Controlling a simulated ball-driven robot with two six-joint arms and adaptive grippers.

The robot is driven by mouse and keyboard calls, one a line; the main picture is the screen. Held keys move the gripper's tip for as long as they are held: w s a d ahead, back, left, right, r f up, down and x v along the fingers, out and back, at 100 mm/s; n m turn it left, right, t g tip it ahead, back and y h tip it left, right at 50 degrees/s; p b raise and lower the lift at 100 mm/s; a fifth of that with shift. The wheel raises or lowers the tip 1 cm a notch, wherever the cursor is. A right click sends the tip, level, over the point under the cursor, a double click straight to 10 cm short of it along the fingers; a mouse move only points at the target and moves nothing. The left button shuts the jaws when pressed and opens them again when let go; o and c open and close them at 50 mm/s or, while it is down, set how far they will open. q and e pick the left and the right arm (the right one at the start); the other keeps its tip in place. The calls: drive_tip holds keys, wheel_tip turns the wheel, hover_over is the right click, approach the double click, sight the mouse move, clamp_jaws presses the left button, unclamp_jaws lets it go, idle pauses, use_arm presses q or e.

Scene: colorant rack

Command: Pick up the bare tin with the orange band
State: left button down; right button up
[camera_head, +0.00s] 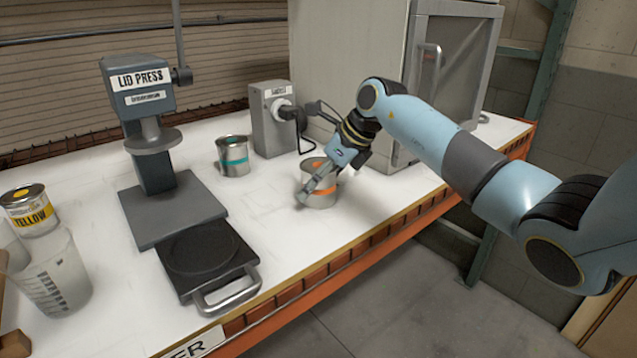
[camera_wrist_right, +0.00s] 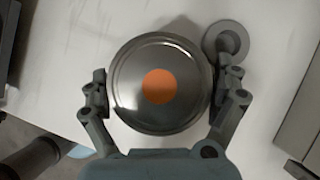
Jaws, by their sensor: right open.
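The bare tin with the orange band (camera_head: 320,198) stands upright on the white bench, right of the middle. In the right wrist view its metal lid with an orange dot (camera_wrist_right: 158,88) shows from above. My right gripper (camera_head: 316,190) is over the tin in the head view. In the right wrist view the open right gripper (camera_wrist_right: 162,88) has one finger on each side of the tin. The right-hand finger looks very close to the rim; I cannot tell if it touches. My left gripper is not in view.
A tin with a teal band (camera_head: 233,160) stands left of the orange-banded one. A grey box with a knob (camera_head: 270,122) stands behind. The lid press (camera_head: 150,150), a yellow tin (camera_head: 29,212) and a beaker (camera_head: 55,275) are at the left. A grey cabinet (camera_head: 350,60) stands behind my right arm.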

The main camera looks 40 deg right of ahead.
drive_tip(key=shift+f, duration=0.15)
drive_tip(key=c, duration=1.7)
